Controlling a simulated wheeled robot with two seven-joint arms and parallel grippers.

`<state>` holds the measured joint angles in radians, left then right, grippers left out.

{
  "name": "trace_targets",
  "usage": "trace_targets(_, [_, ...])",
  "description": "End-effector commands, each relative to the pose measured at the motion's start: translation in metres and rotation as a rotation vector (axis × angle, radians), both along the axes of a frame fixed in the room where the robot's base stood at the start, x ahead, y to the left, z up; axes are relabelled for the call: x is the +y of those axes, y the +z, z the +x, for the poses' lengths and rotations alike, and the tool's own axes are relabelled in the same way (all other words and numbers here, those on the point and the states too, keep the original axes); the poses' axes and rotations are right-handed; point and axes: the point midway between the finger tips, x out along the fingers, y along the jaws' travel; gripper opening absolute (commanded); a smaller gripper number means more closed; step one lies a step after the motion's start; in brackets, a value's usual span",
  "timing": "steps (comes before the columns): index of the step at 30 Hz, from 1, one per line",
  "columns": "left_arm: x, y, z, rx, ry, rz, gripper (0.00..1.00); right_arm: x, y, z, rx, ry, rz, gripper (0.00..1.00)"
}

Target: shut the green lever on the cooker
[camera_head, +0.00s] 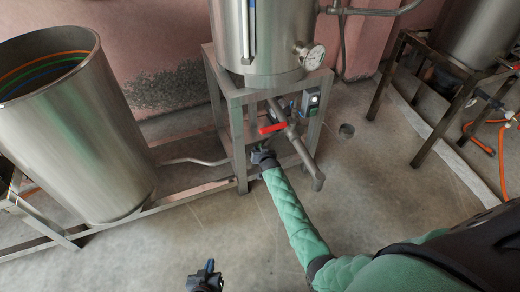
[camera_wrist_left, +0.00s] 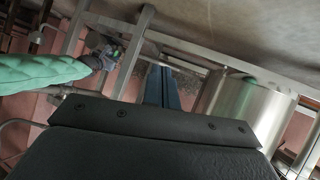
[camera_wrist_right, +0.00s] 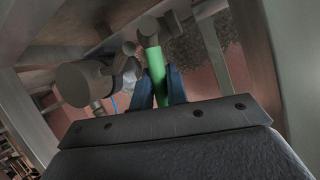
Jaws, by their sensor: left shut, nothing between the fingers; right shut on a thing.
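The cooker (camera_head: 262,45) is the steel tank on a metal stand at the upper middle of the head view. The green lever (camera_wrist_right: 156,72) shows in the right wrist view, between the blue fingers of my right gripper (camera_wrist_right: 160,92), which is shut on it. It sits beside grey pipe fittings (camera_wrist_right: 85,82). In the head view my right gripper (camera_head: 262,154) is low at the stand's front, and I cannot make out the lever there. My left gripper (camera_head: 208,268) is shut and empty at the bottom of the head view, away from the stand; its closed fingers (camera_wrist_left: 162,86) show in the left wrist view.
A red lever (camera_head: 272,127) sits on the drain pipe (camera_head: 305,160) just above my right gripper. The stand's legs (camera_head: 238,150) are close beside it. A large open steel vat (camera_head: 75,135) stands at left. Another tank stand (camera_head: 440,75) is at right. The front floor is clear.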

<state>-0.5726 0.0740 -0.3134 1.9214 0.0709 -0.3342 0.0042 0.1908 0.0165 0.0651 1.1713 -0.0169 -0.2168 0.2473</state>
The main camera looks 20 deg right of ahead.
Motion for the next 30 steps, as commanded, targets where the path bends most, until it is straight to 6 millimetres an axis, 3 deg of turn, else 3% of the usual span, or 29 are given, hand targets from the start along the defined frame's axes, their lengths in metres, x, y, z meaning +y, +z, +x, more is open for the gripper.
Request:
trace_targets(6, [0.004, -0.041, -0.033, 0.148, -0.014, 0.029, 0.00, 0.004, 0.000, -0.001, 0.000, 0.000, -0.045, 0.00])
trace_targets(12, [0.007, -0.063, -0.053, 0.235, -0.023, 0.045, 0.00, 0.006, 0.000, -0.001, -0.001, 0.000, -0.074, 0.00])
trace_targets(18, [0.009, -0.073, -0.064, 0.275, -0.027, 0.052, 0.00, 0.006, 0.000, -0.001, -0.002, 0.000, -0.088, 0.00])
trace_targets(30, [0.008, -0.076, -0.067, 0.284, -0.028, 0.054, 0.00, 0.006, 0.000, -0.001, -0.002, 0.001, -0.091, 0.00])
